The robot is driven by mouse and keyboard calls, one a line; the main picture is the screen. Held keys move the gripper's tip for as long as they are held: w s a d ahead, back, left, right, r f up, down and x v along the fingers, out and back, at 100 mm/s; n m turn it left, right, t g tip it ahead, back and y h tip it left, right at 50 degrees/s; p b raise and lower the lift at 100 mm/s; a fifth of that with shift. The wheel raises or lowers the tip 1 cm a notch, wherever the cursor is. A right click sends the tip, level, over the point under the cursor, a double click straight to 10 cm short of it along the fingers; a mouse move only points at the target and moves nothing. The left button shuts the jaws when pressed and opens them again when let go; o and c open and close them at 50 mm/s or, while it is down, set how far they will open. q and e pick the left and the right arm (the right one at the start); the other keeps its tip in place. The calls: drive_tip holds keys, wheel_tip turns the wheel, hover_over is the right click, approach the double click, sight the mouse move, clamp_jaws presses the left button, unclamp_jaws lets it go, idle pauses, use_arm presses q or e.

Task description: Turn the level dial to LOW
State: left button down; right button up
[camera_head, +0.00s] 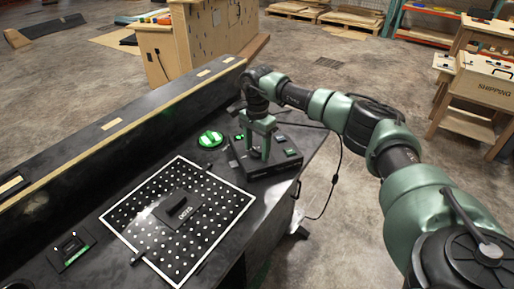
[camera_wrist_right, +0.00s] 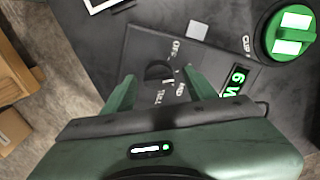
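The level dial (camera_wrist_right: 158,73) is a dark round knob on the black console box, with white labels around it; I can read OFF, and other labels are rotated or partly covered. The LOW label is not clearly visible. In the head view the console box (camera_head: 285,160) stands near the table's right edge, and the dial is hidden behind my fingers. My right gripper (camera_head: 260,154) points down over the box. In the wrist view, its two green fingers (camera_wrist_right: 160,80) are apart, one on each side of the dial, with gaps showing. My left gripper is not in view.
A green round knob (camera_head: 210,138) sits left of the box; it also shows in the wrist view (camera_wrist_right: 290,31). A lit green display (camera_wrist_right: 236,80) is beside the dial. A white-edged perforated panel (camera_head: 225,217) lies nearer. A cable (camera_head: 335,180) hangs off the right table edge.

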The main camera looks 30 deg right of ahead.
wheel_tip(320, 180, up, 8)
drive_tip(key=shift+f+b, duration=0.1)
drive_tip(key=shift+b, duration=0.25)
idle(0.4)
idle(0.4)
